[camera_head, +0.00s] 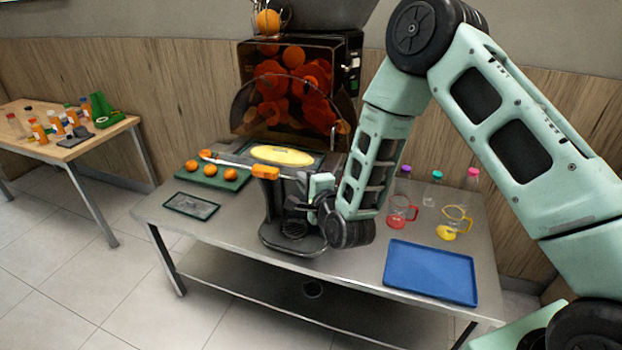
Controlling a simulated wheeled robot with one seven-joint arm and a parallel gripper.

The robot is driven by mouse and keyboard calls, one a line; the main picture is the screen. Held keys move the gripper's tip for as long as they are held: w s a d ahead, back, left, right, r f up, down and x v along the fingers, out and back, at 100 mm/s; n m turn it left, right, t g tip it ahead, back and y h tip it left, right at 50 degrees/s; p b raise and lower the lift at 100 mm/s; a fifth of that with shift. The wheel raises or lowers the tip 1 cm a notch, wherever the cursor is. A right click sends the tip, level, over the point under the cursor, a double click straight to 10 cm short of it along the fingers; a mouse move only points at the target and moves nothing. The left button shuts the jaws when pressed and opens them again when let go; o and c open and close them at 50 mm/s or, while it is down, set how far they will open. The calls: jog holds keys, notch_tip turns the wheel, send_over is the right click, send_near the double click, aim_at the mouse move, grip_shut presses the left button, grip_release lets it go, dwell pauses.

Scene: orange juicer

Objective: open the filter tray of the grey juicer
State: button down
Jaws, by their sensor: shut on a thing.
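The grey juicer (350,70) stands at the back of the metal table, with a dark see-through cover over several oranges. Its filter tray (283,155) shows as a yellow oval surface in a dark frame below the cover, above the black spout stand. My gripper (303,190) is in front of the tray, at its right front side. It is shut on the front part of the filter tray; the exact contact is small and partly hidden by my wrist. I cannot tell how far the tray is out.
A green board (208,176) with oranges and a dark small tray (192,206) lie on the left. A red jug (402,212), a yellow jug (455,222) and a blue tray (430,272) are on the right. A side table (98,138) with bottles stands far left.

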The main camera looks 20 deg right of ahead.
jog(key=s+a, duration=0.1)
jog(key=s, duration=0.1)
jog(key=s+a+b, duration=0.1)
jog(key=shift+s+a, duration=0.4)
jog(key=c, duration=1.5)
grip_release()
jog(key=shift+c, duration=0.2)
